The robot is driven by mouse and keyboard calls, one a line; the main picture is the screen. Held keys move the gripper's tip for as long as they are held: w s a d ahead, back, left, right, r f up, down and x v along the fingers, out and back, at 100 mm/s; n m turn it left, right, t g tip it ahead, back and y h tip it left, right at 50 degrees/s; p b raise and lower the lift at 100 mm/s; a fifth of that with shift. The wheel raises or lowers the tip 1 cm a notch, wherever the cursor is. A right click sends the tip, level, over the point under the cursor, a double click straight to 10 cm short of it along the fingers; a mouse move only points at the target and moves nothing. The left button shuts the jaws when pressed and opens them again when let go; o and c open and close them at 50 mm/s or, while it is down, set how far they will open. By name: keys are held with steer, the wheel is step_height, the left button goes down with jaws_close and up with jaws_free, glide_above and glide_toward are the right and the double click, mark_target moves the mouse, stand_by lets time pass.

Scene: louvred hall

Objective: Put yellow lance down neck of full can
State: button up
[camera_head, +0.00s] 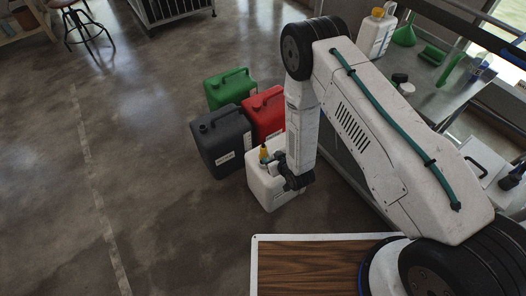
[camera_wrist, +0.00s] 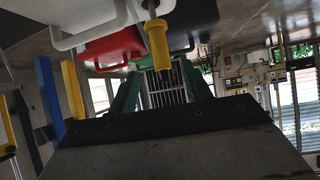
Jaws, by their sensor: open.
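The yellow lance (camera_head: 264,153) stands at the top of the white can (camera_head: 262,190) in the head view, its yellow grip uppermost. In the wrist view, which is upside down, the yellow grip (camera_wrist: 158,45) and a short dark shaft show against the white can (camera_wrist: 85,22). The shaft seems to enter the can's neck, but the neck itself is hidden. My gripper (camera_head: 280,168) is beside the lance, close above the can. Its green-padded fingers (camera_wrist: 163,88) are apart with nothing between them, and the grip appears just beyond their tips. No fill level shows.
A dark grey can (camera_head: 222,145), a green can (camera_head: 230,90) and a red can (camera_head: 266,112) stand close behind the white one. A metal bench (camera_head: 440,85) with bottles and a green funnel (camera_head: 405,35) is at right.

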mark_target(265, 152)
steer(key=shift+x, duration=4.7)
jaws_close()
